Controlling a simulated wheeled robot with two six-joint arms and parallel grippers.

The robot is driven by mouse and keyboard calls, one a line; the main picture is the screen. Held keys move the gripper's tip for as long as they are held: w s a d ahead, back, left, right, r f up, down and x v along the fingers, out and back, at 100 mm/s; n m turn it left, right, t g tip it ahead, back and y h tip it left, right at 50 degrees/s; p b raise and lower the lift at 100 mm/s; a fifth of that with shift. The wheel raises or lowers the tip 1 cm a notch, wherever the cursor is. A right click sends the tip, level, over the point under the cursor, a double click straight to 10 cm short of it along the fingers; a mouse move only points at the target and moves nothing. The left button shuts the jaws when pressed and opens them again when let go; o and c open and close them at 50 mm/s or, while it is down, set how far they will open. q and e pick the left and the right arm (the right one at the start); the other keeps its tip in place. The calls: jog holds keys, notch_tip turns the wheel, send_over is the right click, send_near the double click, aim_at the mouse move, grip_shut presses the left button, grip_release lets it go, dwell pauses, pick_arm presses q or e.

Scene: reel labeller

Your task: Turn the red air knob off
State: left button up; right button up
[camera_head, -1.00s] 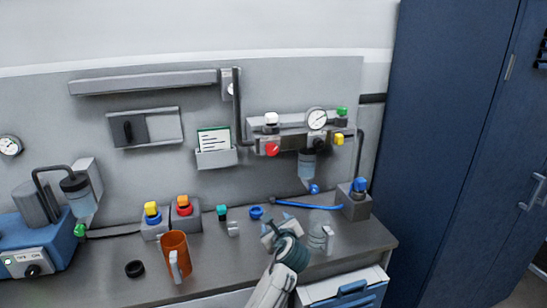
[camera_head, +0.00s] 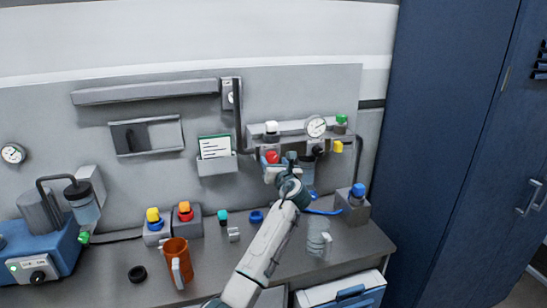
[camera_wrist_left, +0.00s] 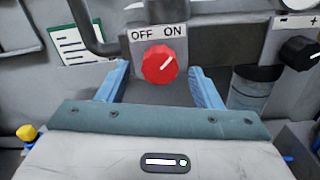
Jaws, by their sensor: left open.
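The red air knob (camera_head: 272,157) is on the grey wall-mounted air unit, under a white cap. In the left wrist view the red knob (camera_wrist_left: 160,65) sits below a label (camera_wrist_left: 158,31) reading OFF and ON. Its white mark points up and right, toward ON. My left gripper (camera_head: 279,168) is raised in front of the air unit. Its blue fingers (camera_wrist_left: 158,83) are open, one to each side of the knob with gaps between. How far the tips reach in depth is hard to tell. My right gripper is not in view.
A pressure gauge (camera_head: 316,126), a yellow part (camera_head: 338,146) and a black knob (camera_wrist_left: 300,49) are right of the red knob. A card holder (camera_head: 216,163) hangs to its left. An orange mug (camera_head: 176,262) and a clear jug (camera_head: 318,238) stand on the bench below.

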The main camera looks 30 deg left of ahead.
pick_arm(q)
jog(key=shift+w+a, duration=0.45)
jog(key=shift+a, duration=0.1)
jog(key=shift+w+a, duration=0.1)
jog(key=shift+c, duration=0.2)
jog(key=c, duration=0.9)
jog(key=shift+c, duration=0.2)
